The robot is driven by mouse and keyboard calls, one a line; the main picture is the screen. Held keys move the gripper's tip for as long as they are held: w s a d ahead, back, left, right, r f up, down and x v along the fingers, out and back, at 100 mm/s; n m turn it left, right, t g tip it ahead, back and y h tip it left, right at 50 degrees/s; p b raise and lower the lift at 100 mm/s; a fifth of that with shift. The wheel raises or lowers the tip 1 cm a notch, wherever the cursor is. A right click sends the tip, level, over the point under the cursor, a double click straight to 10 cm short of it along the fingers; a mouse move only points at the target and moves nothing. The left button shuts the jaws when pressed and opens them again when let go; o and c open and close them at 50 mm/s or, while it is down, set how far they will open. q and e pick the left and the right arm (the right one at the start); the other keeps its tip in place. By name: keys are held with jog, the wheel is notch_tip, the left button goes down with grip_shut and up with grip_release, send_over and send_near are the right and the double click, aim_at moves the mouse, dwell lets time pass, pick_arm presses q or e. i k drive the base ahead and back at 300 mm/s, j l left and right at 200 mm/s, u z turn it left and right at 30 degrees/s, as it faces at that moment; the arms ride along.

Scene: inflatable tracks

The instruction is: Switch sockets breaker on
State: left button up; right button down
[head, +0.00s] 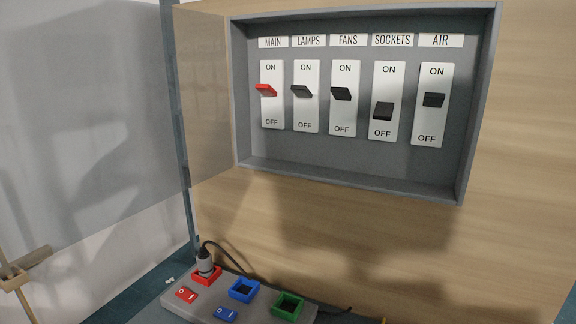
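The sockets breaker (387,101) is a white plate with a black lever (383,111), under a SOCKETS label (392,40) in a grey breaker box (350,178). Its lever sits low, just above the OFF mark. To its left, the red main lever (266,90), the lamps lever (302,92) and the fans lever (341,93) stick out towards the ON side. To its right, the black air lever (433,100) sits higher than the sockets lever. Neither of my grippers shows in the head view.
A see-through door (207,100) stands open at the box's left side. Below is a grey power strip (262,304) with red, blue and green sockets; a plug (205,262) sits in the red one. A wooden piece (20,272) shows at lower left. The box front is clear.

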aim_at(383, 110)
jog(key=j+z, duration=0.1)
jog(key=z, duration=0.4)
jog(key=k+j+z, duration=0.1)
jog(key=j+z, duration=0.2)
jog(key=k+j+z, duration=0.3)
jog(key=j, duration=0.2)
jog(key=k+j, duration=0.15)
jog(key=j, duration=0.25)
jog(key=k+j+z, duration=0.1)
jog(key=j, duration=0.3)
jog(key=k+j, duration=0.3)
jog(key=k+j+z, duration=0.15)
jog(key=j, duration=0.35)
